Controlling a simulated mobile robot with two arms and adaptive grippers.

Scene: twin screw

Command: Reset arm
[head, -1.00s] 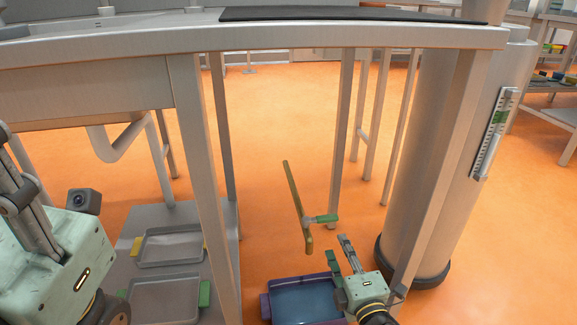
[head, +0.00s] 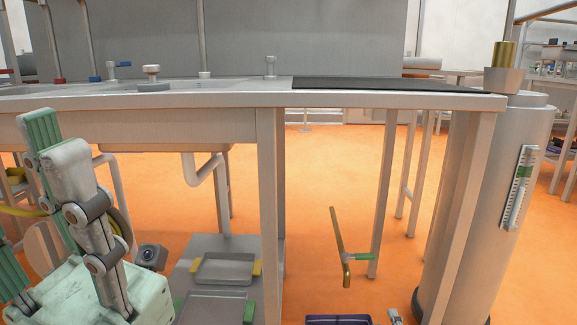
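My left gripper (head: 22,185) is large at the left edge of the head view, its pale green body at the bottom left corner. Its green-padded fingers point up and stand wide apart, with nothing between them. Part of the far finger is cut off by the picture edge.
A metal sink bench (head: 200,121) spans the view, with a black mat (head: 390,85) on top. A brass pipe with a green handle (head: 362,257) is below it. Grey trays (head: 226,268) lie on a lower shelf. A large cylinder (head: 480,230) stands at right.

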